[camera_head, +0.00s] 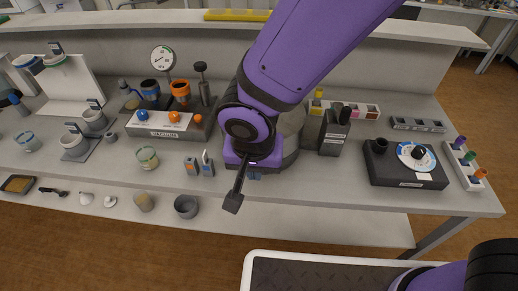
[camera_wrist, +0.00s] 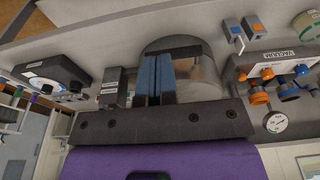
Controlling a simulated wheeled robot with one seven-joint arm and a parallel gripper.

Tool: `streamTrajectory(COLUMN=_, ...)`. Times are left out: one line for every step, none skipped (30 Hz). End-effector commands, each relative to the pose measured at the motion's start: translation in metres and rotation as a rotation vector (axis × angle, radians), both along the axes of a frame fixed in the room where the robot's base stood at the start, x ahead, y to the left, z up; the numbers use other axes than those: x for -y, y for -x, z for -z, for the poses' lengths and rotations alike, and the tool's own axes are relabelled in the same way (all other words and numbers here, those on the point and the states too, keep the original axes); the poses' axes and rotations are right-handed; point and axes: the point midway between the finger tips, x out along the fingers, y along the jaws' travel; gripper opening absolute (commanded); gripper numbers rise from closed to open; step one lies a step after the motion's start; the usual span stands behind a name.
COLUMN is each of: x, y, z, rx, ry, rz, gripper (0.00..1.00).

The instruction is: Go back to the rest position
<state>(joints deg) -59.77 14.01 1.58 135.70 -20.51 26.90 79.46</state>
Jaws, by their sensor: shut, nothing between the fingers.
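My purple arm reaches over the bench (camera_head: 330,192) from the upper right in the head view. My gripper (camera_head: 254,177) is low over the middle of the bench, partly hidden by my wrist. In the wrist view the two blue fingers of my gripper (camera_wrist: 158,76) are pressed side by side with nothing held between them. Behind the fingers is a large round grey metal vessel (camera_wrist: 205,65), which also shows partly behind my wrist in the head view (camera_head: 292,130). I cannot tell whether the fingers touch it.
A vacuum unit (camera_head: 172,124) with orange and blue knobs stands left of my wrist. Two small blocks (camera_head: 199,164) stand near it. A dark bottle-topped box (camera_head: 335,132) and a black device with a round dial (camera_head: 408,165) are to the right. The front right of the bench is clear.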

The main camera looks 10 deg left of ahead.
Motion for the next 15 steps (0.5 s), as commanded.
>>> streamTrajectory(x=0.0, y=0.001, z=-0.001, rx=0.0, ry=0.0, rz=0.0, gripper=0.0)
streamTrajectory(x=0.0, y=0.002, z=-0.001, rx=0.0, ry=0.0, rz=0.0, gripper=0.0)
streamTrajectory(x=0.0, y=0.002, z=-0.001, rx=0.0, ry=0.0, rz=0.0, gripper=0.0)
streamTrajectory(x=0.0, y=0.002, z=-0.001, rx=0.0, ry=0.0, rz=0.0, gripper=0.0)
streamTrajectory(x=0.0, y=0.002, z=-0.001, rx=0.0, ry=0.0, rz=0.0, gripper=0.0)
streamTrajectory(x=0.001, y=0.001, z=-0.002, rx=0.0, ry=0.0, rz=0.0, gripper=0.0)
streamTrajectory(x=0.002, y=0.0, z=-0.003, rx=0.001, ry=0.0, rz=0.002, gripper=0.0)
streamTrajectory(x=0.003, y=-0.002, z=-0.005, rx=0.002, ry=-0.002, rz=0.003, gripper=0.0)
streamTrajectory(x=0.007, y=-0.005, z=-0.009, rx=0.005, ry=-0.004, rz=0.004, gripper=0.0)
streamTrajectory(x=0.011, y=-0.009, z=-0.013, rx=0.007, ry=-0.005, rz=0.007, gripper=0.0)
streamTrajectory(x=0.016, y=-0.013, z=-0.018, rx=0.011, ry=-0.009, rz=0.01, gripper=0.0)
streamTrajectory(x=0.024, y=-0.02, z=-0.027, rx=0.016, ry=-0.014, rz=0.014, gripper=0.0)
streamTrajectory(x=0.032, y=-0.026, z=-0.034, rx=0.021, ry=-0.017, rz=0.018, gripper=0.0)
streamTrajectory(x=0.04, y=-0.032, z=-0.042, rx=0.026, ry=-0.02, rz=0.021, gripper=0.0)
streamTrajectory(x=0.053, y=-0.04, z=-0.054, rx=0.034, ry=-0.024, rz=0.023, gripper=0.0)
